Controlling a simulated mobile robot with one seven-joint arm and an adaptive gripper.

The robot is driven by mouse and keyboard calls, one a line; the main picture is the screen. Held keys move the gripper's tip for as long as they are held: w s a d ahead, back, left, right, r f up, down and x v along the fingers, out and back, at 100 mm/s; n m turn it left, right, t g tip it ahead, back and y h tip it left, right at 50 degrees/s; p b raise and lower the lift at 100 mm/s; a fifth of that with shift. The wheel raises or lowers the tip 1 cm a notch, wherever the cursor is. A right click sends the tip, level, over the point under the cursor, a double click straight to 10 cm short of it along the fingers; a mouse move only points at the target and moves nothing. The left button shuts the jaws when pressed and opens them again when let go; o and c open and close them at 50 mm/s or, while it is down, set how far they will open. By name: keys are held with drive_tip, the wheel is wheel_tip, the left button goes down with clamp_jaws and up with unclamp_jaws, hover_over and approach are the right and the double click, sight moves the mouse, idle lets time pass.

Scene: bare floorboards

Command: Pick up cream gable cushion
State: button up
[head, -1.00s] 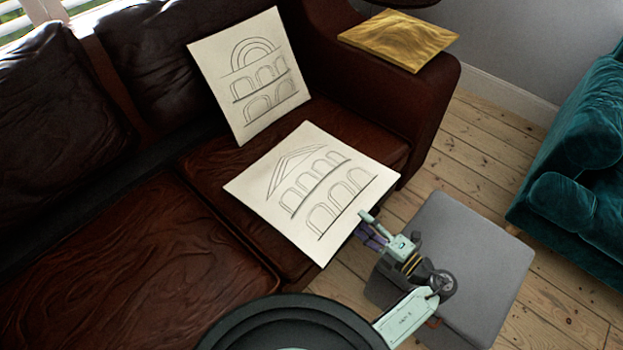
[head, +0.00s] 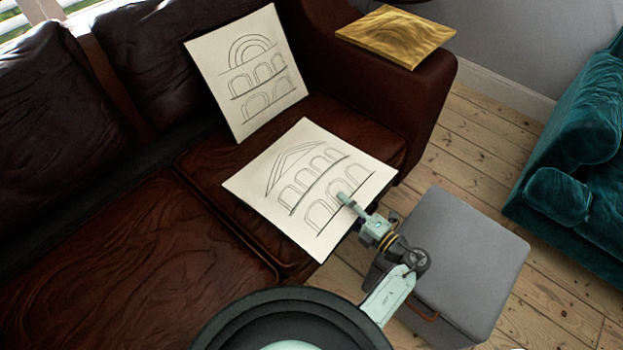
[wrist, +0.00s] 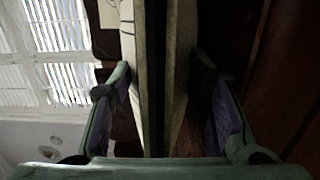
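The cream gable cushion (head: 335,165), with a line drawing of a gable over rows of arches, lies on the sofa seat. Its front corner juts past the seat edge. My gripper (head: 345,200) is at the cushion's front right edge, one finger above the drawn face; the other finger is hidden beneath. In the wrist view the cushion's edge (wrist: 140,50) runs between the two fingers of my gripper (wrist: 163,85). The fingers are spread, one on each side of it; whether either touches is unclear.
A second cream cushion (head: 246,75), with a round arch drawing, leans upright behind. The brown leather sofa (head: 130,240) holds both. A gold cushion (head: 395,35) lies on the sofa arm. A grey ottoman (head: 465,260) stands at the front right; a teal sofa (head: 580,160) is far right.

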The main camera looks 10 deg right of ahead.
drive_tip(key=c, duration=0.8)
drive_tip(key=shift+r, duration=0.1)
drive_tip(key=shift+w+r, duration=0.1)
drive_tip(key=shift+r, duration=0.05)
